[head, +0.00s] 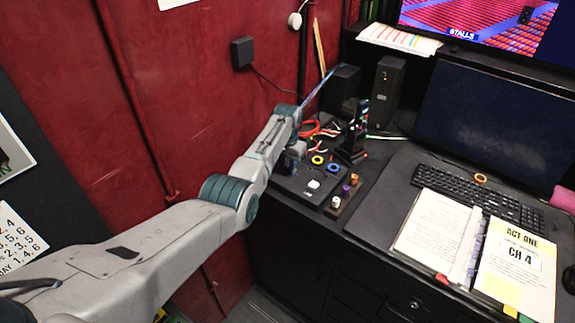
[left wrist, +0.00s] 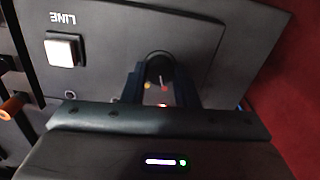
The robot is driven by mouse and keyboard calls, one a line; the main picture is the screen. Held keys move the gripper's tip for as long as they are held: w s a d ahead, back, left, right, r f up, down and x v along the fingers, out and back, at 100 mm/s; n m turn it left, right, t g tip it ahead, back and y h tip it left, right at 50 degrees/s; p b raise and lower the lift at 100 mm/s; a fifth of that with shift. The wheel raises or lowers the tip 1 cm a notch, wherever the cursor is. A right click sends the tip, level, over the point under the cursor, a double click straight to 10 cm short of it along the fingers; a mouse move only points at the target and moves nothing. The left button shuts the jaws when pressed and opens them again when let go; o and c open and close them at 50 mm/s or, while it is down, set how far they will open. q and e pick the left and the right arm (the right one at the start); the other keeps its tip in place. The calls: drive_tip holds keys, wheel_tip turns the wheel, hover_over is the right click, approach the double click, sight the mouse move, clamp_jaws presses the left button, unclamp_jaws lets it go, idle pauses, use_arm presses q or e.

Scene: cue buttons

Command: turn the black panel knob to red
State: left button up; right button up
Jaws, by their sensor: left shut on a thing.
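The black panel knob (left wrist: 158,67) shows in the left wrist view, between the two dark fingers of my left gripper (left wrist: 160,88), which is shut on it. A pale pointer line on the knob runs down the picture. An orange dot (left wrist: 147,86) and a red dot (left wrist: 165,88) lie just below the knob; which one the pointer meets is hard to tell. In the head view my left gripper (head: 291,160) is over the left end of the dark sloped panel (head: 293,187) and hides the knob.
The panel carries a white square button (head: 313,185), labelled LINE in the left wrist view. Yellow and blue rings (head: 333,167), a small block with coloured pegs (head: 345,194) and a black stand (head: 355,135) are close by. A red wall (head: 190,90) rises behind my arm.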

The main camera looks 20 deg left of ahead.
sight(287, 169)
use_arm(q)
drive_tip(key=shift+r, duration=0.15)
drive_tip(key=o, duration=1)
drive_tip(key=shift+r, duration=0.25)
wheel_tip(287, 169, up, 10)
drive_tip(key=b, duration=0.3)
drive_tip(key=shift+r, duration=0.15)
drive_tip(key=shift+s, duration=0.1)
